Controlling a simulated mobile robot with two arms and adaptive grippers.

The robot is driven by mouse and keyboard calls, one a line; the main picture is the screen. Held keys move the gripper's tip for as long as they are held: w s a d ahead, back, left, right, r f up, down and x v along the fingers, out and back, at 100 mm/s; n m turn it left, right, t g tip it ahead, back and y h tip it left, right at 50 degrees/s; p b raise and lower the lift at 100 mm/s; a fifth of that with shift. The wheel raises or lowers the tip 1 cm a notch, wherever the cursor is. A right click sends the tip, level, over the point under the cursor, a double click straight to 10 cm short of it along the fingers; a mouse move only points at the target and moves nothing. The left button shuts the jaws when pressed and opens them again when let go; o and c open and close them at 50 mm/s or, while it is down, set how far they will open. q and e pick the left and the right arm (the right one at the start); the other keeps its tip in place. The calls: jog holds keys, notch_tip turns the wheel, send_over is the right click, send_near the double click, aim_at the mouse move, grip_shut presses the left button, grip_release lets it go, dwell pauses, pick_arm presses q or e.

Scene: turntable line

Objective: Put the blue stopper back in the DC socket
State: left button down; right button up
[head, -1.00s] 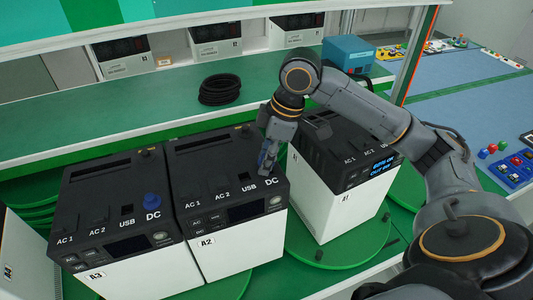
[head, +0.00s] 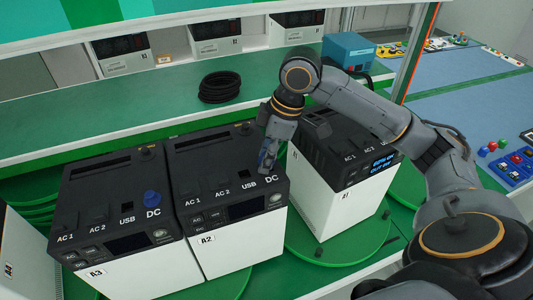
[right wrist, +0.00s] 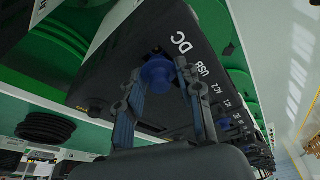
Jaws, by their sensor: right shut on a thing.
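The middle black-and-white power unit, A2 (head: 225,255), has AC 1, AC 2, USB and DC marked on its black top. My right gripper (head: 265,166) points down at the DC end of that top, just behind the DC mark. In the right wrist view, my right gripper (right wrist: 165,92) is shut on a blue stopper (right wrist: 157,76), which stands between its fingers beside the DC lettering. The stopper is at the DC socket, but whether it is fully seated I cannot tell. My left gripper is not in view.
Unit A3 (head: 140,262) stands close on the left with a blue stopper (head: 152,199) in its DC socket. Another unit (head: 325,195) with a lit display stands at right on a green turntable (head: 340,250). A black cable coil (head: 219,88) lies on the green shelf behind.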

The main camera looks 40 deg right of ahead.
jog(key=shift+f, duration=0.55)
jog(key=shift+r+p, duration=0.1)
jog(key=shift+p, duration=0.25)
dwell(0.4)
jog(key=o, duration=0.9)
jog(key=shift+o, duration=0.2)
jog(key=v, duration=1.2)
